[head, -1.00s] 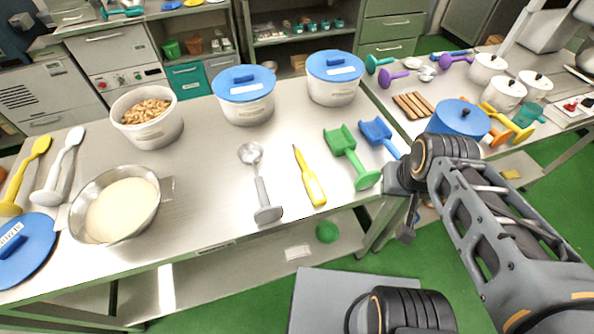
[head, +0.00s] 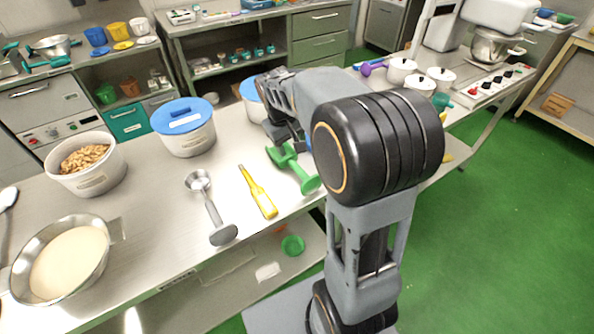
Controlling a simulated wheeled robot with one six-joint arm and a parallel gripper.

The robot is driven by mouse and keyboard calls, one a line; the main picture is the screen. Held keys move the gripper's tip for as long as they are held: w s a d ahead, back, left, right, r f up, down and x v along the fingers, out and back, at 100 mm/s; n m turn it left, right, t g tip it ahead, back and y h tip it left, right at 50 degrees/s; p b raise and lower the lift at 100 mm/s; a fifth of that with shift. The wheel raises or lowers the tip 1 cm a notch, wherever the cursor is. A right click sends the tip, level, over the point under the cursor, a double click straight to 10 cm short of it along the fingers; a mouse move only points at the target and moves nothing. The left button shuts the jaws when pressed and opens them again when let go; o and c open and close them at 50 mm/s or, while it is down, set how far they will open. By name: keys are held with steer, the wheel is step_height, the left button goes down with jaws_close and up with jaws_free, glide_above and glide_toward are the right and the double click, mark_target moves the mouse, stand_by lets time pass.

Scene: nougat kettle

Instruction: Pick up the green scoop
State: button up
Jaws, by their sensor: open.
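The green scoop (head: 303,178) lies on the steel table, near its front edge. Its handle end points toward the front edge and its bowl end (head: 282,154) points to the back. My gripper (head: 284,138) is just behind and above the bowl end, partly hidden by my own arm. It is open, and no object shows between its jaws. Whether it touches the scoop cannot be told.
A yellow tool (head: 259,193) and a grey metal scoop (head: 210,207) lie left of the green scoop. A blue-lidded tub (head: 184,136) stands behind them, and a second one (head: 251,103) is partly behind my arm. A nut tub (head: 92,178) and a batter bowl (head: 29,246) stand left.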

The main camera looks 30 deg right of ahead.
mark_target(298, 167)
steer(key=d+f, duration=0.1)
steer(key=f, duration=0.3)
steer(key=d+f, duration=0.1)
steer(key=f, duration=0.4)
steer(key=d+f, duration=0.1)
steer(key=f, duration=0.3)
steer(key=shift+w+f+p, duration=0.15)
steer(key=shift+w+p, duration=0.15)
steer(key=shift+w, duration=0.05)
steer(key=shift+c, duration=0.2)
jaws_close()
